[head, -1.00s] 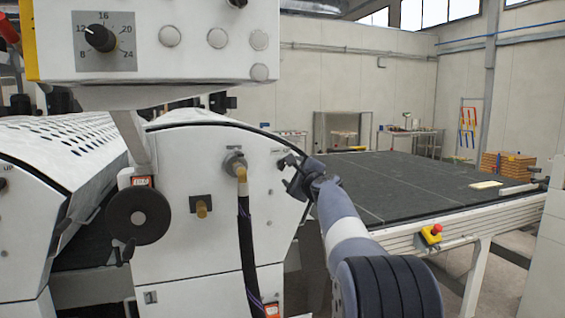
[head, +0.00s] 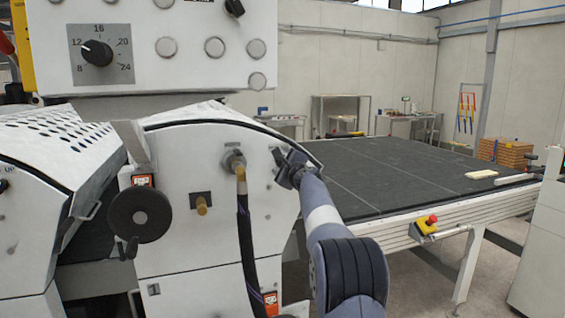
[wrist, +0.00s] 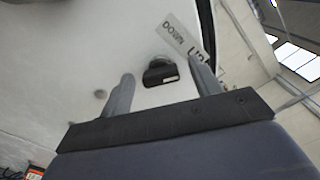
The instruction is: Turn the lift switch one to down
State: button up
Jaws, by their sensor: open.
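The lift switch is a small black knob (wrist: 160,72) in the wrist view, on the white machine side beside a grey label plate (wrist: 184,38) reading DOWN and UP. The label is seen at a slant and a finger partly covers its UP end. My gripper (wrist: 162,72) is open, with one finger on each side of the knob in the picture. I cannot tell whether the fingers reach around it or stay short of it. In the head view my gripper (head: 288,168) is at the upper right of the white side panel, hiding most of the switch.
A black hose (head: 244,240) hangs left of my gripper, and a black handwheel (head: 140,214) sits further left. A control box (head: 150,45) with a dial overhangs above. A dark conveyor table (head: 400,175) with a red stop button (head: 432,219) extends right.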

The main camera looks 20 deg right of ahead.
jog(key=shift+c, duration=0.3)
jog(key=c, duration=0.9)
jog(key=shift+c, duration=0.2)
jog(key=shift+f+n, duration=0.1)
jog(key=shift+n, duration=0.2)
jog(key=n+b, duration=0.5)
jog(key=n, duration=0.6)
jog(key=shift+f, duration=0.15)
jog(key=shift+n+b, duration=0.3)
jog(key=o, duration=1)
